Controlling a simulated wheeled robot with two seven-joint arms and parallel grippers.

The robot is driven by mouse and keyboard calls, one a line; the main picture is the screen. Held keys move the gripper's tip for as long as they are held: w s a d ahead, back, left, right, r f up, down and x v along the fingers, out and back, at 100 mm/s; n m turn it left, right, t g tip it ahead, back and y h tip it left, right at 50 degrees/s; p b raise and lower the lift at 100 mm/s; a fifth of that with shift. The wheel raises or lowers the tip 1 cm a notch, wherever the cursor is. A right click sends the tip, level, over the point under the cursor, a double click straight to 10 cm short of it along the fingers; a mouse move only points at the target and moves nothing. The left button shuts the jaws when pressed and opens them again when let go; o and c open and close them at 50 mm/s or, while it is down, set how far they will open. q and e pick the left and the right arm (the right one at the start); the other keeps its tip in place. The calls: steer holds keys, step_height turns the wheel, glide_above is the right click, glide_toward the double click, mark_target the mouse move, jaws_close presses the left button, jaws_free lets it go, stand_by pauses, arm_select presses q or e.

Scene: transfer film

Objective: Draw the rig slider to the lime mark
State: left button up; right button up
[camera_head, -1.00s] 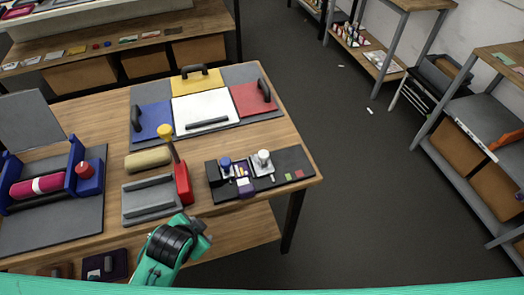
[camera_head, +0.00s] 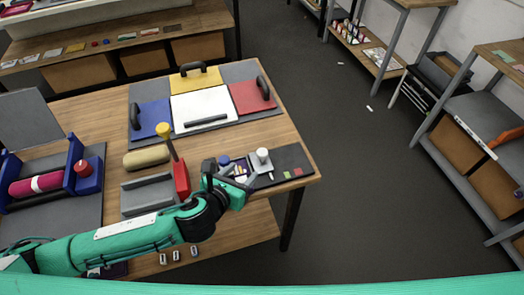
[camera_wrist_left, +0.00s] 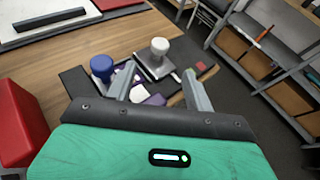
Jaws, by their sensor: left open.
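The rig is a dark flat board (camera_head: 292,156) at the table's front right edge. A white-topped knob (camera_head: 263,155) on a grey block stands on it, and shows upright in the wrist view (camera_wrist_left: 159,47). A blue knob (camera_head: 223,160) stands left of it, also in the wrist view (camera_wrist_left: 101,66). A lime mark (camera_head: 287,175) and a red mark (camera_head: 298,171) lie near the right end. My left gripper (camera_wrist_left: 158,72) is open above the rig's near side. Its fingers are apart, with the white knob beyond them and nothing held. My arm hides part of the rig.
A red block with a yellow-topped lever (camera_head: 181,178) stands just left of the gripper. A grey tray (camera_head: 147,195) and a tan roller (camera_head: 147,157) are farther left. Coloured panels with black handles (camera_head: 204,105) lie behind.

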mark_target(262, 152)
arm_select(q)
steer(key=shift+w+d+f+m, duration=0.1)
steer(key=shift+w+d+m, duration=0.05)
steer(key=shift+w+m, duration=0.15)
steer(key=p+x, duration=0.3)
steer(key=x, duration=1)
